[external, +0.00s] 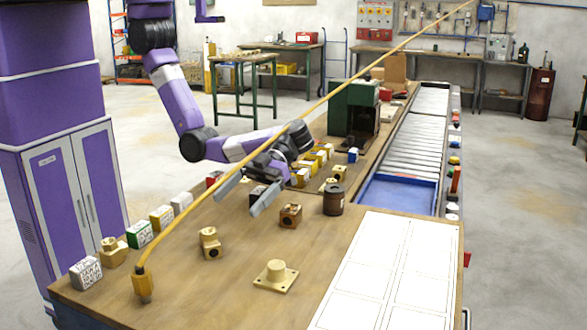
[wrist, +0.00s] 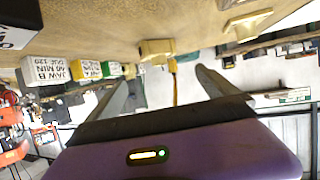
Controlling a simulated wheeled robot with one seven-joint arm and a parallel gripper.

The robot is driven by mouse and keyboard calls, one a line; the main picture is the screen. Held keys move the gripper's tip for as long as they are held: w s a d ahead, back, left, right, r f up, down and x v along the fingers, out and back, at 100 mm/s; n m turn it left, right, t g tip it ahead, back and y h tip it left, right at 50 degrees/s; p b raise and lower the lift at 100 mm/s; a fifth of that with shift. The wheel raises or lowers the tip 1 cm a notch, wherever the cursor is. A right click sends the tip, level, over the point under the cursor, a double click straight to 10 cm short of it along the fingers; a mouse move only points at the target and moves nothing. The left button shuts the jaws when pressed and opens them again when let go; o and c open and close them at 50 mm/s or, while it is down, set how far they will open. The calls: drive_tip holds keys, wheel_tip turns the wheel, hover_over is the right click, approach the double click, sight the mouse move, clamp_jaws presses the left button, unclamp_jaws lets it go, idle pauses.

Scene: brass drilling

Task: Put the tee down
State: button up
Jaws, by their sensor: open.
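My gripper (external: 238,204) is open and empty, low over the wooden bench; it also shows in the wrist view (wrist: 162,77). A brass fitting with an upright neck and a round side hole (external: 210,243) stands on the bench in front of the fingers, apart from them. It appears beyond the fingertips in the wrist view (wrist: 157,48). Another brass fitting, with a knob on top (external: 112,252), stands at the left edge. I cannot tell for sure which of these is the tee.
Labelled blocks (external: 139,235) line the left edge. A yellow line with a brass-coloured end (external: 143,285) crosses over the bench. White panels (external: 395,270) lie at right.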

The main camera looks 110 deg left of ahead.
drive_tip(key=shift+v, duration=1.35)
drive_tip(key=shift+d, duration=0.1)
